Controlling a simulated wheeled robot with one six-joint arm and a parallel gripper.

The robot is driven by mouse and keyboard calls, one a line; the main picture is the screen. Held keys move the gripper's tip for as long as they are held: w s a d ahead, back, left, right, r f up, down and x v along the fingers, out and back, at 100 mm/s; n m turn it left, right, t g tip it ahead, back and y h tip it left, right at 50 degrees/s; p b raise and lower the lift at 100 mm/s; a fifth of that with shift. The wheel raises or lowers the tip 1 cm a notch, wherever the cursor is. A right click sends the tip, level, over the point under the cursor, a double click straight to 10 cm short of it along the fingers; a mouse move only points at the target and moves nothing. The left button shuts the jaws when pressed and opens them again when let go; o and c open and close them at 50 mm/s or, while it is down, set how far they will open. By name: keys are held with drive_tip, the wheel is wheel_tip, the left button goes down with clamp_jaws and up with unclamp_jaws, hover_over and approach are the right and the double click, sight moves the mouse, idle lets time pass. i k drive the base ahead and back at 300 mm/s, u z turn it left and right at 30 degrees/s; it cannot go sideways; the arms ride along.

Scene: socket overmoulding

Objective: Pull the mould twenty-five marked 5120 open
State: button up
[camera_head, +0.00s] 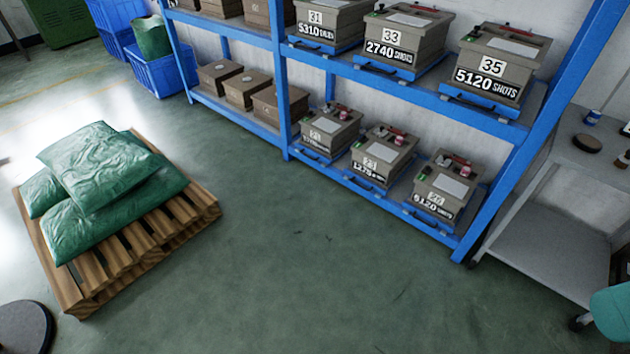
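A grey-brown mould box (447,188) marked 5120 stands at the right end of the lower rack shelf. Its white number plate (436,198) shows a two-digit number starting with 2; the second digit is hard to read. Its top carries a pale label, a small green part and a red part. It sits on a blue tray with a front handle (432,215), in line with its neighbours. Another box (496,66), numbered 35, is also marked 5120 and stands on the shelf above. My gripper is not in view.
Mould boxes marked 1275 or similar (383,157) and another (332,131) stand to the left on the same shelf. A blue rack post (530,140) rises at right, beside a grey table (545,215). A pallet (185,215) with green sacks stands left. Floor before the rack is clear.

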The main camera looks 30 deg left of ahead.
sight(441, 198)
drive_tip(key=u, duration=0.25)
drive_tip(key=k, duration=0.7)
drive_tip(key=u, duration=1.2)
drive_tip(key=i, duration=0.9)
drive_tip(key=u, duration=0.5)
drive_tip(key=i, duration=0.75)
drive_tip(key=z, duration=0.65)
drive_tip(key=i, duration=0.75)
drive_tip(key=z, duration=0.95)
drive_tip(key=i, duration=0.3)
drive_tip(key=z, duration=0.2)
